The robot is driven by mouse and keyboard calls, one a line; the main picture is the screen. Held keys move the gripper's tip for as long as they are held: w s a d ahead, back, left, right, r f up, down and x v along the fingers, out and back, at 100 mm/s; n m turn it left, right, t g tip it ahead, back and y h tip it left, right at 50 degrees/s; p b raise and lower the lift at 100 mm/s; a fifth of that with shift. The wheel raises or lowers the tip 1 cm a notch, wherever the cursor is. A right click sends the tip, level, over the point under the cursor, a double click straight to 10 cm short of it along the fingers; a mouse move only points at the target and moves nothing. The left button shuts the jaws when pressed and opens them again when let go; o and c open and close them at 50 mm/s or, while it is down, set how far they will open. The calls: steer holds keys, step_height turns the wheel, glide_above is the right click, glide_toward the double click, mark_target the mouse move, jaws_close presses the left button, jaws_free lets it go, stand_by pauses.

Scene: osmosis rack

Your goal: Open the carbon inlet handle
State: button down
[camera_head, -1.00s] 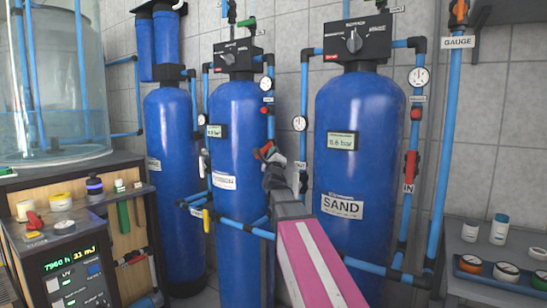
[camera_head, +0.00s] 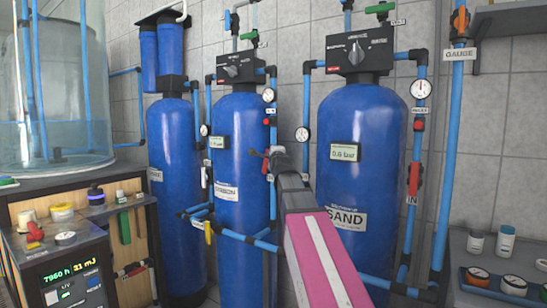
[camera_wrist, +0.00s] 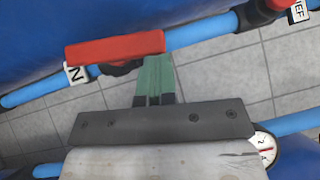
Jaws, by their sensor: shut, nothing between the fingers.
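In the wrist view the carbon inlet handle (camera_wrist: 115,47) is a red bar on a blue pipe. It lies nearly along the pipe, at a slight angle to it. A white tag (camera_wrist: 75,73) ending in "N" sits by its left part. My gripper (camera_wrist: 159,58) has green fingers, shut and empty, with tips at the bar's right end. I cannot tell whether they touch it.
A pressure gauge (camera_wrist: 265,145) is close to the right of my gripper in the wrist view. Another red valve (camera_wrist: 275,5) is at the top right. In the head view, blue pipes cross low between the tanks. A bench (camera_head: 500,245) stands at the right.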

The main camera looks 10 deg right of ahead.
steer(key=shift+w+a+r+n+g, duration=0.25)
steer(key=shift+w+r+n+g, duration=0.05)
steer(key=shift+r+n+g, duration=0.1)
steer(key=shift+w+a+r, duration=0.1)
steer(key=shift+r, duration=0.05)
stand_by(0.4)
